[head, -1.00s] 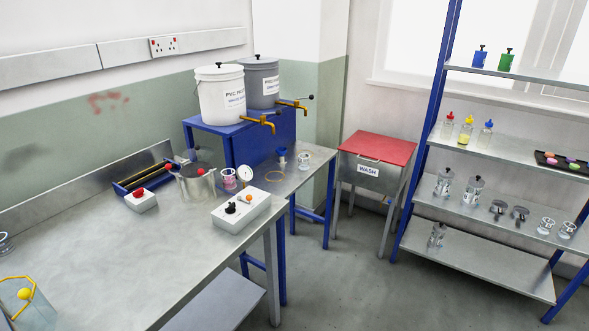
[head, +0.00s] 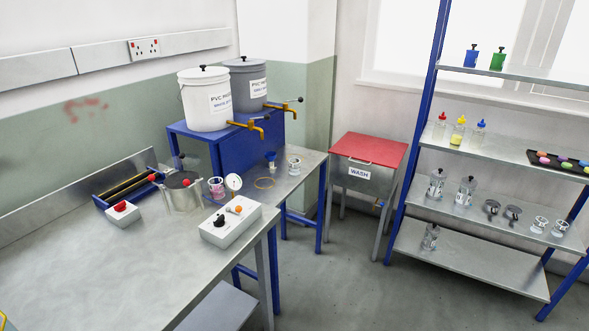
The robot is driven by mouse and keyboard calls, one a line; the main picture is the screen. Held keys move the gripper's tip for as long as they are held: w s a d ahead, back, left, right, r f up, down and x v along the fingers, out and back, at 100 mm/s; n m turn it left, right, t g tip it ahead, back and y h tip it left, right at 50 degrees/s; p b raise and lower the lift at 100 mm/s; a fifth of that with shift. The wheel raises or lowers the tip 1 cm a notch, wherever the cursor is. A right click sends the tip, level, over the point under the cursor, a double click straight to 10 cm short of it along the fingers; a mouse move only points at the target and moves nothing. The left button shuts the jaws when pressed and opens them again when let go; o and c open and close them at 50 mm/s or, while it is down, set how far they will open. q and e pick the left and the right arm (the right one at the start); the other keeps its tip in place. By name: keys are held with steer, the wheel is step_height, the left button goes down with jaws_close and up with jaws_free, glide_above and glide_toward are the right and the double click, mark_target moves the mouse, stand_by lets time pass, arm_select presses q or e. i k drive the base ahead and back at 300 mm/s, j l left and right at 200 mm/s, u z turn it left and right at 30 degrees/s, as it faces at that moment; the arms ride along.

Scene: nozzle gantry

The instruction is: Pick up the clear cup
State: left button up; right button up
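Neither of my grippers shows in the head view. Several clear vessels are in sight, and I cannot tell which one is the task's clear cup. A small clear cup (head: 294,166) with a dark band stands on the metal top at the end of the bench. A clear cup with pink in or on it (head: 217,188) stands beside the round gauge. Two small clear cups (head: 540,225) stand at the right of a middle rack shelf. Taller clear vessels with dark tops (head: 467,191) stand left of them, and another clear one (head: 430,237) is on the bottom shelf.
The metal bench (head: 90,260) is clear at the front left. A metal pot (head: 181,192), a gauge (head: 234,184) and a white control box (head: 230,226) stand on it. Two tapped buckets (head: 205,110), a red-lidded WASH bin (head: 367,148) and the rack (head: 412,125) stand beyond. Floor is open before the rack.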

mark_target(294, 167)
steer(key=u, duration=0.45)
steer(key=i+l+u, duration=0.45)
steer(key=l, duration=0.2)
steer(key=i+l+u, duration=0.2)
steer(key=l, duration=0.15)
steer(key=i+l+u, duration=0.1)
steer(key=l, duration=0.4)
steer(key=i+l+u, duration=0.1)
steer(key=l, duration=0.45)
steer(key=i+l, duration=0.2)
steer(key=l, duration=0.35)
steer(key=i+l+u, duration=0.15)
steer(key=l, duration=0.35)
